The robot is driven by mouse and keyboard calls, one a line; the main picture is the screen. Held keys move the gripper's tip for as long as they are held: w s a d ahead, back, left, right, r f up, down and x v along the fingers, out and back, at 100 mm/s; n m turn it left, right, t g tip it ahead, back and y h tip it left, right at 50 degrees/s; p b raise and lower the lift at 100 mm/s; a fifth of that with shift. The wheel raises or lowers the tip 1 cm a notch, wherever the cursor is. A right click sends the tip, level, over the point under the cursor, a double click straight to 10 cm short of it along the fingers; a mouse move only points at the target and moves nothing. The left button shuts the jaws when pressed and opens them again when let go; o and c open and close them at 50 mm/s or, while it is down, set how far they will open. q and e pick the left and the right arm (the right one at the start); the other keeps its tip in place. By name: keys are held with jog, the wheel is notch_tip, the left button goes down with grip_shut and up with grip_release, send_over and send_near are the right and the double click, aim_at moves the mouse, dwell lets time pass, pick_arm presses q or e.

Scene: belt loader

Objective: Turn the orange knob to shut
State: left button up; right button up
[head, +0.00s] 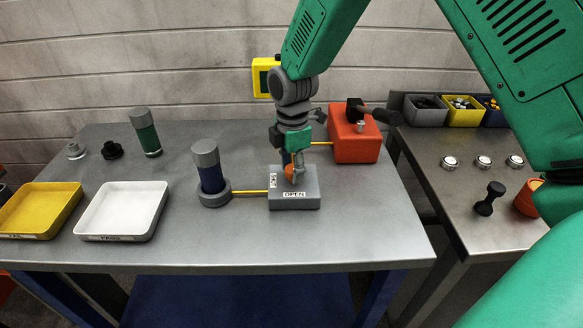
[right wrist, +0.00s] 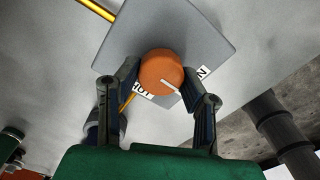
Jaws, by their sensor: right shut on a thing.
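The orange knob (head: 289,172) sits on top of a grey block (head: 308,201) with an OPEN label on its front and another label, largely unreadable, on its left. In the right wrist view the knob (right wrist: 161,70) is round, with a white pointer line near its lower edge, lying between the two labels. My right gripper (head: 293,166) comes from above and is shut on the knob. In the right wrist view its fingers (right wrist: 161,82) stand on either side of it. My left gripper is not in view.
A yellow rod (head: 250,192) joins the block to a blue cylinder (head: 211,176) in a grey collar. An orange box (head: 353,139) with a black handle stands behind right. Yellow (head: 40,207) and white (head: 122,210) trays lie left. The table front is clear.

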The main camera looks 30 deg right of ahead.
jog(key=shift+d, duration=0.1)
jog(key=m+p, duration=0.3)
jog(key=shift+r, duration=0.15)
jog(key=m+p, duration=0.2)
jog(key=m, duration=0.3)
jog(key=shift+d+p, duration=0.1)
jog(key=shift+p, duration=0.3)
jog(key=m+p, duration=0.2)
jog(key=m, duration=0.6)
jog(key=m+p, duration=0.1)
jog(key=shift+f, duration=0.25)
jog(key=shift+s+m, duration=0.1)
jog(key=shift+m, duration=0.3)
jog(key=shift+f, duration=0.1)
jog(key=o, duration=1.1)
jog(key=shift+o, duration=0.2)
